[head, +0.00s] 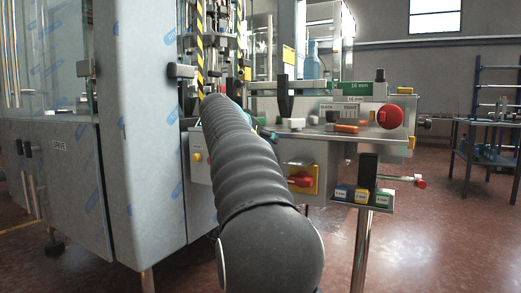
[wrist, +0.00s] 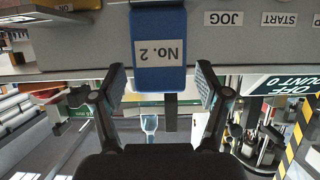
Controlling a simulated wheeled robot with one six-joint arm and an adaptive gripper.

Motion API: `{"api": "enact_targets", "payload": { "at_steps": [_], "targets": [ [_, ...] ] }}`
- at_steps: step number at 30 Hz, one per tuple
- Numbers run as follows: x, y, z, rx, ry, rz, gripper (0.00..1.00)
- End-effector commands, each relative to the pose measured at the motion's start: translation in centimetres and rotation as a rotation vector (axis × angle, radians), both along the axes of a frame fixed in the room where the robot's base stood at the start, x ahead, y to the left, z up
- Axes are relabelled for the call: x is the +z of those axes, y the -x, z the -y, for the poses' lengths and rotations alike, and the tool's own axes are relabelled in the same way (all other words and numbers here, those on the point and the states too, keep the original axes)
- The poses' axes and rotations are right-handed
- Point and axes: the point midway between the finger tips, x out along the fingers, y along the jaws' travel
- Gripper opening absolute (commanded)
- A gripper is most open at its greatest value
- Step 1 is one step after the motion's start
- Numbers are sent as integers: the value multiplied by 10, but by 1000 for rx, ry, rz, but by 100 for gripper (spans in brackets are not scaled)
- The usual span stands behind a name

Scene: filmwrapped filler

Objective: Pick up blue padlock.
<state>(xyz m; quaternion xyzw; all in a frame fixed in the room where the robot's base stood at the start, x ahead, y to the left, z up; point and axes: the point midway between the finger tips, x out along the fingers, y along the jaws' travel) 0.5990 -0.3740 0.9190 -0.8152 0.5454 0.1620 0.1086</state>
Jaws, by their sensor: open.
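The blue padlock (wrist: 160,45) shows at the top middle of the wrist view as a blue block with a white label, "No. 2", which reads upside down. It is in front of a grey panel edge. My gripper (wrist: 162,82) is open, with one finger on each side of the block's lower part in the picture. Gaps show between the fingers and the block, and nothing is held. No shackle can be made out. In the head view my own dark ribbed arm hides the gripper and the padlock.
A grey panel (wrist: 235,45) with JOG and START labels lies beside the padlock. In the head view, a machine cabinet (head: 140,130) stands left of my arm. A bench with a red knob (head: 390,116) and a labelled block rack (head: 345,194) is right.

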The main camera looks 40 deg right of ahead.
Motion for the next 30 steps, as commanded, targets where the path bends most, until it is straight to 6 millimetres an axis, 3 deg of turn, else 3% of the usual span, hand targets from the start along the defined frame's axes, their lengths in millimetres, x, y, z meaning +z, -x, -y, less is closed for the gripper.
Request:
{"api": "enact_targets", "payload": {
  "at_steps": [1,6,9,11,20,30],
  "targets": [
    [0,0,0,0,0,0,68],
    [0,0,0,0,0,0,25],
    [0,0,0,0,0,0,4],
    [0,0,0,0,0,0,0],
    [6,0,0,0,1,1,0],
    [50,0,0,0,1,4,0]
  ]
}}
